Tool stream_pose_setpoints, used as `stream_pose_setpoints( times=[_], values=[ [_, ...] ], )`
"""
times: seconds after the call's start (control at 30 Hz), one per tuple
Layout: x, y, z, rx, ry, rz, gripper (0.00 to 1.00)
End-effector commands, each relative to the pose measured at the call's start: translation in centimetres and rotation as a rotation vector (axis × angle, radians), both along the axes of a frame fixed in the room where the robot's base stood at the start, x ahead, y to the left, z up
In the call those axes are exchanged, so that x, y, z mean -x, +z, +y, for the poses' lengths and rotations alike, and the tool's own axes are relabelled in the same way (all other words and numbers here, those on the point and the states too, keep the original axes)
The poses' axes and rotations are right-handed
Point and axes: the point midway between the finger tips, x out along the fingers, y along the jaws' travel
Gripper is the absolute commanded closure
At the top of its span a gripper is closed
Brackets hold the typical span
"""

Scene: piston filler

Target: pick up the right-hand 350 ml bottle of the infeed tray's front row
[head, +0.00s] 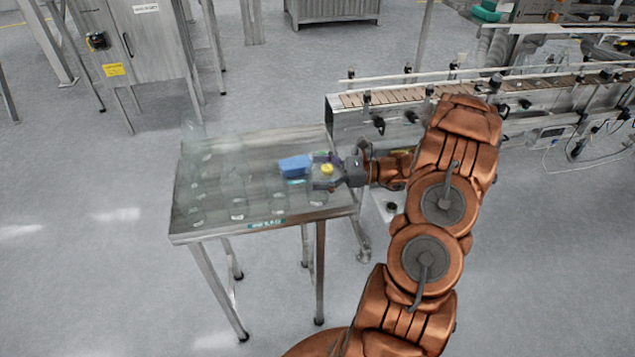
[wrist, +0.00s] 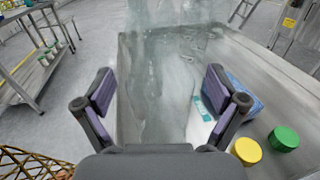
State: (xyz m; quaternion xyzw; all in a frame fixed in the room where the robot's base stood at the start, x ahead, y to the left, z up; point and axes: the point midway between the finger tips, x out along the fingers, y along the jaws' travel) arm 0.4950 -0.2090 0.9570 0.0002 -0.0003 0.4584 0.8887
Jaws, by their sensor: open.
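The infeed tray (head: 180,230) is a steel table in the head view. Clear, nearly see-through bottles (head: 238,207) stand on it in rows, with their outlines hard to make out. A faint clear bottle shape (head: 317,197) is at the right end of the front row, close to my gripper (head: 322,171). In the wrist view my gripper (wrist: 158,88) is open, with purple pads on both fingers. Clear bottle shapes (wrist: 155,70) fill the space between and beyond the fingers. I cannot tell whether one stands between the pads. No contact shows.
A blue block or cloth (head: 295,166) lies on the tray beside my gripper; in the wrist view it is behind the right finger. A yellow cap (wrist: 246,151) and a green cap (wrist: 284,138) are at lower right. A conveyor (head: 400,95) runs behind, right of the tray.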

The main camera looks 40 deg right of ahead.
Motion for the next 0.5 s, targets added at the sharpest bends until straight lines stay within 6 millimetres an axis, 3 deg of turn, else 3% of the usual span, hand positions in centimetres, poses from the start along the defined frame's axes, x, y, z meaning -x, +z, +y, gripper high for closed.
stream_pose_setpoints(
  times=[0.2,0.5],
  values=[
    [-0.03,-0.05,0.03,0.0,0.0,0.0,0.05],
    [-0.03,-0.04,0.02,0.001,0.0,0.001,0.36]
  ],
)
